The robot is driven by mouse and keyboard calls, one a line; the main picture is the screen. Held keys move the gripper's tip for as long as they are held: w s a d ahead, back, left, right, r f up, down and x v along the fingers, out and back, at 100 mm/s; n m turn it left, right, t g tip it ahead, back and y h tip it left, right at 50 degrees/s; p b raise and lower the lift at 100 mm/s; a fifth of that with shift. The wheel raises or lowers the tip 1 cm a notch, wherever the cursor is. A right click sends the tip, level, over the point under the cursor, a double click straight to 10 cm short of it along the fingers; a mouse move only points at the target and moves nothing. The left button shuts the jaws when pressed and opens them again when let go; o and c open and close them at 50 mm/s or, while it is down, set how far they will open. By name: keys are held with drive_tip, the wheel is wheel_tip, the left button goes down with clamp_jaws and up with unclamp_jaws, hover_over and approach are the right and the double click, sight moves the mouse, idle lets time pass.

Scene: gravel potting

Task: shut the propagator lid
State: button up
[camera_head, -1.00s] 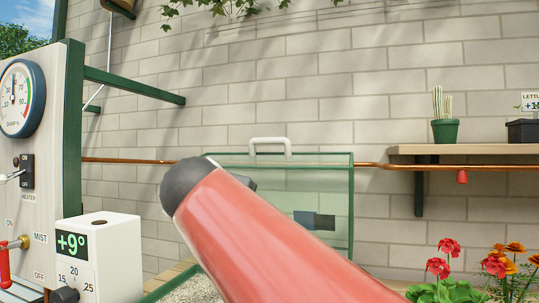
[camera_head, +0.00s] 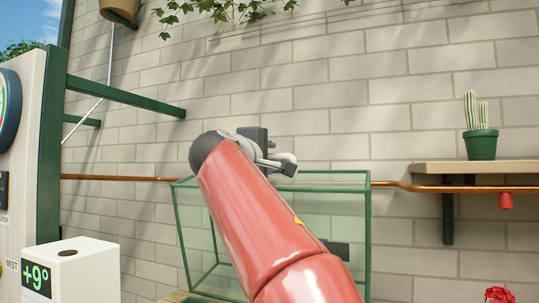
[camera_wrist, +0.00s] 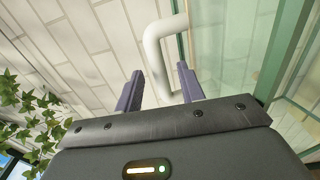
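The propagator lid (camera_head: 345,215) is clear glass in a green frame, in front of the brick wall. It appears raised, but my arm hides much of it and its exact tilt is unclear. Its white handle (camera_head: 286,158) is at the top edge, partly hidden behind my gripper (camera_head: 276,166). In the wrist view, the handle (camera_wrist: 153,50) rises ahead of my gripper (camera_wrist: 160,88). The two fingers are apart, with the near end of the handle appearing in the gap between them. I cannot tell whether they touch it.
A copper pipe (camera_head: 415,187) runs along the wall. A shelf (camera_head: 490,172) with a potted cactus (camera_head: 481,130) is at the right. A white control box (camera_head: 75,270) stands at the lower left, below a green bracket arm (camera_head: 125,95). Ivy (camera_wrist: 32,115) hangs near my gripper's left.

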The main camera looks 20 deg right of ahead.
drive_tip(key=shift+w+d, duration=0.3)
clamp_jaws()
drive_tip(key=shift+s, duration=0.1)
